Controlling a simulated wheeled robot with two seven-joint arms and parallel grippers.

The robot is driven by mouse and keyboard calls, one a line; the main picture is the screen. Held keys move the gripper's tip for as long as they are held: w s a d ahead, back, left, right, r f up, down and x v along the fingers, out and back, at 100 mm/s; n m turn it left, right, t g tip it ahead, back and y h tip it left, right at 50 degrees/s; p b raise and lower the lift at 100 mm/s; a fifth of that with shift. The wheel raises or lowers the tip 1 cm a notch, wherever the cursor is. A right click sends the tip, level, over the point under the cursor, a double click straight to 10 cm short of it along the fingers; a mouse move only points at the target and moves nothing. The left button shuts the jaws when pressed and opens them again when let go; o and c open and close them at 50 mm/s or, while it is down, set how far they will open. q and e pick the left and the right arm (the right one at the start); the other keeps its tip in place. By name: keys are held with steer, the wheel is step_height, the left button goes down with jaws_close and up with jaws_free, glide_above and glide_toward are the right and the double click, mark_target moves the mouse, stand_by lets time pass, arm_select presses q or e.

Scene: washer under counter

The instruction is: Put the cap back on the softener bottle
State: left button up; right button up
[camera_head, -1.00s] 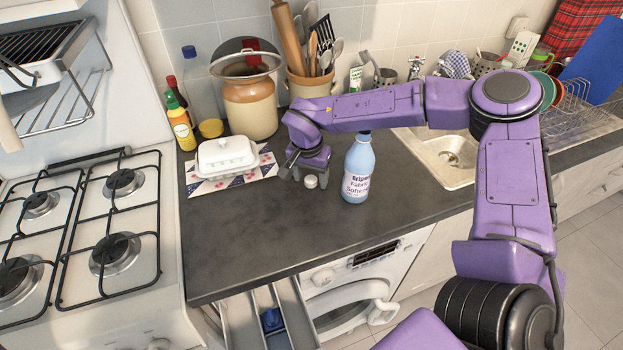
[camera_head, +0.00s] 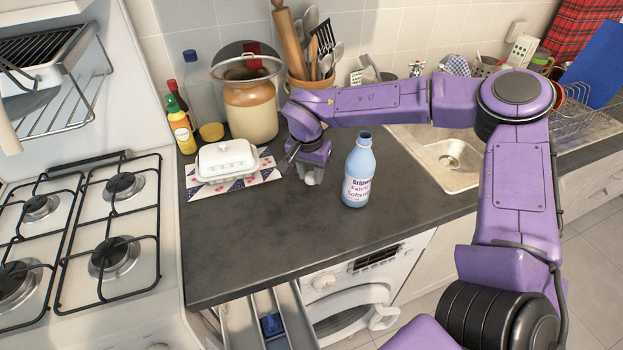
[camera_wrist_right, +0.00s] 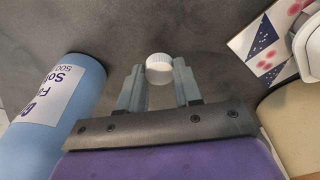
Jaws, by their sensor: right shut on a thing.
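The softener bottle (camera_head: 357,172) is light blue with a white label and stands upright on the dark counter, its neck uncapped. It also shows at the left of the right wrist view (camera_wrist_right: 62,105). My right gripper (camera_head: 312,179) is just left of the bottle, low over the counter and pointing down. In the right wrist view its fingers (camera_wrist_right: 159,80) are shut on the small white ribbed cap (camera_wrist_right: 158,67), which sits between the fingertips. In the head view the fingers mostly hide the cap. My left gripper is not in view.
A white butter dish (camera_head: 227,160) on a patterned mat (camera_head: 266,172) lies left of the gripper. A stoneware jar (camera_head: 250,112) and utensil pot stand behind. The sink (camera_head: 450,155) is right of the bottle. The counter in front is clear.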

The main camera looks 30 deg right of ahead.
steer(key=s+a+r+b, duration=0.2)
steer(key=s+a+r, duration=0.3)
steer(key=s+r, duration=0.5)
steer(key=s, duration=0.3)
steer(key=shift+a+r+b, duration=0.15)
steer(key=shift+r+b, duration=0.05)
steer(key=shift+b, duration=0.2)
